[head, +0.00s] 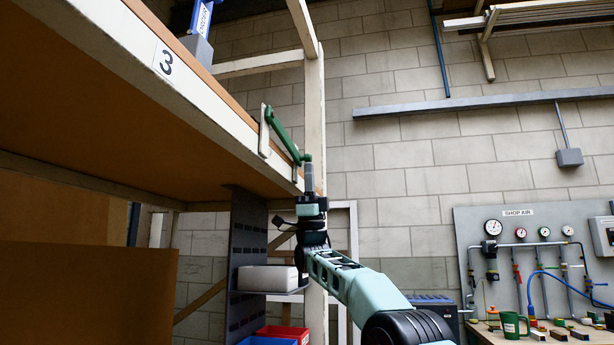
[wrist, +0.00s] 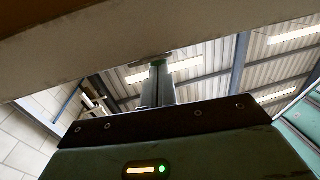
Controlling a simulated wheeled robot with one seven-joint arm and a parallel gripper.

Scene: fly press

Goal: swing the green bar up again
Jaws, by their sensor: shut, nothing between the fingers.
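The green bar (head: 286,138) is on the edge of the bench numbered 3 in the head view. It slopes down from its upper left end, at a pale plate (head: 264,138), to its lower right end. My gripper (head: 309,178) points up right below that lower end. Its fingers are shut with nothing between them. I cannot tell whether the fingertips touch the bar. In the wrist view the shut fingers (wrist: 158,88) rise toward the bench edge, with a small greenish part at their tips that I cannot make out clearly.
The bench edge (head: 185,88) runs overhead from upper left to the bar. A pale post (head: 315,110) stands just behind my gripper. A dark perforated panel (head: 247,260) with a white bin (head: 268,279) is below left. Open room lies to the right, before the block wall.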

